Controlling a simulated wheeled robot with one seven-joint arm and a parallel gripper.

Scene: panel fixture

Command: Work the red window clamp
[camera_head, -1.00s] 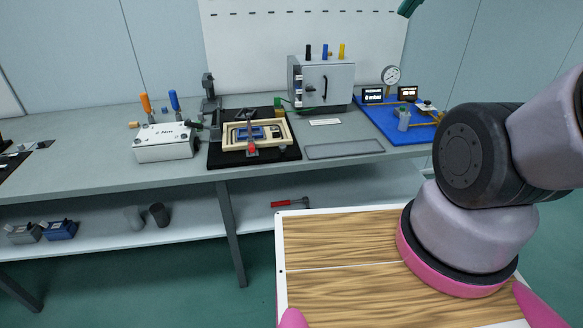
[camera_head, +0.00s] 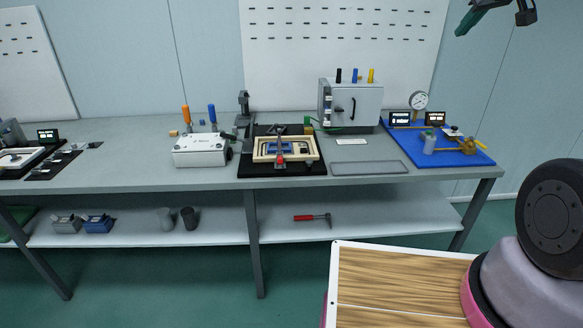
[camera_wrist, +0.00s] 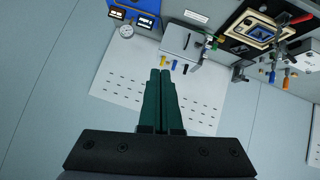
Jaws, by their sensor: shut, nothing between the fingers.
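The red window clamp (camera_head: 280,160) is small in the head view. Its red tip lies at the front of a cream window frame (camera_head: 262,154) on a black mat, with a dark bar running back over the frame. In the wrist view the red-ended clamp (camera_wrist: 300,18) shows at the upper right beside the frame. My gripper (camera_wrist: 160,73) has dark green fingers pressed together and empty. It is in the air, well apart from the clamp. In the head view a green and black end piece (camera_head: 490,10) shows at the top right.
The grey bench (camera_head: 120,180) carries a white box (camera_head: 200,152) left of the mat, a grey cabinet (camera_head: 357,105) behind right, and a blue board (camera_head: 478,157) with a gauge (camera_head: 418,101). An empty outlined tray (camera_head: 370,167) lies right of the mat. A red-handled hammer (camera_head: 306,218) lies on the lower shelf.

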